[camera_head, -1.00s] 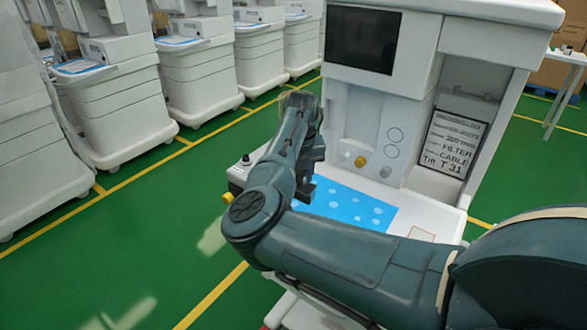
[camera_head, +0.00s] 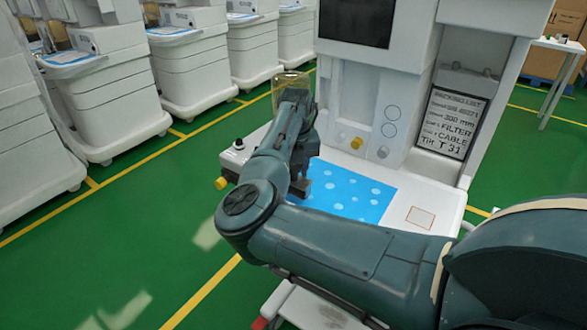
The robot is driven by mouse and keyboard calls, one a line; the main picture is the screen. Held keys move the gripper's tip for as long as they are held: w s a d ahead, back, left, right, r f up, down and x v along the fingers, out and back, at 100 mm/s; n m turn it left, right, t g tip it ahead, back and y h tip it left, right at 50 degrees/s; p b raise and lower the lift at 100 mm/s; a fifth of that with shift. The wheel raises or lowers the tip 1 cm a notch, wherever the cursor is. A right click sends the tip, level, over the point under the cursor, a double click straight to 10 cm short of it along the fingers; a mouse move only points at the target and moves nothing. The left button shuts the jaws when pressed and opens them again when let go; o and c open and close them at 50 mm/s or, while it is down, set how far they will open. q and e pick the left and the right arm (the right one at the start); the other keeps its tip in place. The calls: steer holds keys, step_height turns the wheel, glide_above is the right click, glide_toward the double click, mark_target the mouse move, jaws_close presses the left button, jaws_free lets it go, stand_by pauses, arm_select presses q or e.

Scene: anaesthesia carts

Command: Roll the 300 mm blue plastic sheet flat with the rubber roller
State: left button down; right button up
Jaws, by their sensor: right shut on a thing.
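The blue plastic sheet (camera_head: 352,194) lies on the white worktop of the cart in front of me, with several pale round spots on it. My right arm reaches in from the right and bends back over the worktop. My right gripper (camera_head: 300,180) points down at the sheet's left part and is mostly hidden behind my own wrist and forearm. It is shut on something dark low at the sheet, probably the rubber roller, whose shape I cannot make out. My left gripper is not in view.
A printed list panel (camera_head: 447,122) stands on the cart's right side, and a dark screen (camera_head: 355,20) is above. A yellow knob (camera_head: 356,143) sits behind the sheet. A clear yellowish cylinder (camera_head: 291,84) shows behind my wrist. Other carts (camera_head: 190,65) line the left; green floor is free between.

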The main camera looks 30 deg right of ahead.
steer(key=shift+f, duration=0.75)
stand_by(0.9)
steer(key=shift+d, duration=0.1)
steer(key=shift+w+d, duration=0.2)
steer(key=shift+d, duration=0.3)
steer(key=shift+w+d, duration=0.2)
steer(key=shift+d, duration=0.25)
steer(key=shift+d, duration=0.1)
steer(key=shift+w+d, duration=0.2)
steer(key=shift+d, duration=0.25)
steer(key=shift+w+d, duration=0.2)
steer(key=shift+d, duration=0.25)
steer(key=shift+w+d+b, duration=0.35)
steer(key=shift+d+b, duration=0.1)
steer(key=shift+d, duration=0.25)
steer(key=shift+w+d+b, duration=0.3)
steer(key=shift+d+b, duration=0.15)
steer(key=shift+d, duration=0.25)
steer(key=shift+w+d, duration=0.2)
steer(key=shift+d, duration=0.35)
